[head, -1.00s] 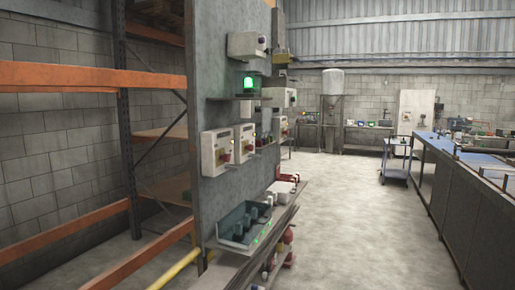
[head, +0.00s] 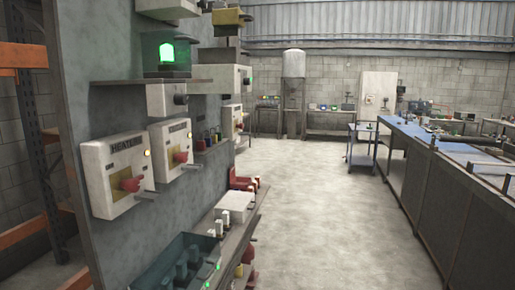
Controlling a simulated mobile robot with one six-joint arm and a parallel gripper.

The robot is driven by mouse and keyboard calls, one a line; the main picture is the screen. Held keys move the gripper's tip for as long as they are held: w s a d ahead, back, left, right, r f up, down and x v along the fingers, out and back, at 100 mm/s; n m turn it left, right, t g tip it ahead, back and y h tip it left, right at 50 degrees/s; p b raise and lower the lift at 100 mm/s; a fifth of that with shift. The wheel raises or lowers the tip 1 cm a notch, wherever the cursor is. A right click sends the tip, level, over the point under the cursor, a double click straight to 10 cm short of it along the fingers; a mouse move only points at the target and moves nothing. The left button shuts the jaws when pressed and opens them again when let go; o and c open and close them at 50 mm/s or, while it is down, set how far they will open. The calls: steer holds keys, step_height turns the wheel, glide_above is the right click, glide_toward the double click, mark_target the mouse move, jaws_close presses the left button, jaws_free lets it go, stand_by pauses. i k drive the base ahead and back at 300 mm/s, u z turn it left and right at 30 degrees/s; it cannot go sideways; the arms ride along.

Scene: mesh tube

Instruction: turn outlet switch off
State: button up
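Two white switch boxes with red rotary handles are mounted on the grey panel at the left. The nearer box (head: 117,174) carries a dark label that seems to read "HEATER", and a small lit lamp. The second box (head: 173,149) is just right of it, with a label too small to read and a lit yellow lamp. Both red handles show, but I cannot tell their exact positions. I cannot tell which switch is the outlet switch. My gripper is not in view.
A green lamp (head: 167,53) glows on a small shelf above the boxes. A ledge with a grey-green tray (head: 178,262) and a white box (head: 234,206) sticks out below. The concrete floor (head: 310,200) is clear between the panel and a long bench (head: 410,185) at right.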

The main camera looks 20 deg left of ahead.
mark_target(182, 157)
steer(key=u, duration=0.35)
steer(key=i, duration=1.35)
steer(key=u, duration=0.85)
steer(key=k, duration=0.85)
steer(key=u, duration=0.2)
steer(key=i, duration=0.95)
steer(key=z, duration=0.1)
